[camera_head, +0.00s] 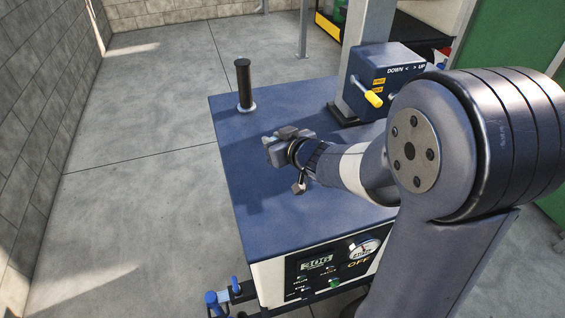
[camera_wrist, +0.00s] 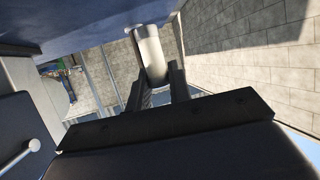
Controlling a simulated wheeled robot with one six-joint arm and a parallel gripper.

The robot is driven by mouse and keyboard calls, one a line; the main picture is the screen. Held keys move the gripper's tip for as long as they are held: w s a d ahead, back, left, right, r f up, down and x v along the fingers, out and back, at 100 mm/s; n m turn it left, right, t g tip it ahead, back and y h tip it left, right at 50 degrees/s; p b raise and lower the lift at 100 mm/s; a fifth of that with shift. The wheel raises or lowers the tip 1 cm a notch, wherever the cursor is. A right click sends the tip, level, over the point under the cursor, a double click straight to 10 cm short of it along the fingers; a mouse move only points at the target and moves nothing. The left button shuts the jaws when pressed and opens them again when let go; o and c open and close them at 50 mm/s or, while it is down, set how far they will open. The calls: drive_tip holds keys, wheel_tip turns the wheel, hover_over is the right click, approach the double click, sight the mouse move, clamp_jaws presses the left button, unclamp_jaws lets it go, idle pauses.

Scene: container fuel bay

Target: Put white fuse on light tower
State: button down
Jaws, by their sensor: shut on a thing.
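The light tower (camera_head: 290,230) is a dark blue, flat-topped cabinet with a white front panel, in the middle of the head view. My gripper (camera_head: 278,146) is above its top, to the left of the mast. In the wrist view my gripper (camera_wrist: 157,83) is shut on the white fuse (camera_wrist: 151,50), a white cylinder that sticks out past the fingertips. The fuse cannot be made out in the head view, and its seat is not clearly seen.
A black upright post (camera_head: 243,83) stands on the cabinet's far left part. A blue winch box (camera_head: 384,75) with a yellow handle is on the grey mast (camera_head: 366,28). The front panel has a display (camera_head: 316,263) and dial. Concrete floor (camera_head: 130,190) is clear at left.

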wheel_tip(320, 180, down, 10)
drive_tip(key=shift+r+b, duration=0.1)
drive_tip(key=shift+b, duration=0.65)
drive_tip(key=shift+f, duration=0.2)
drive_tip(key=c, duration=1.3)
unclamp_jaws()
drive_tip(key=shift+r, duration=0.15)
drive_tip(key=shift+r, duration=0.2)
drive_tip(key=shift+s+d, duration=0.2)
drive_tip(key=shift+s, duration=0.05)
drive_tip(key=v, duration=1.1)
drive_tip(key=shift+s, duration=0.2)
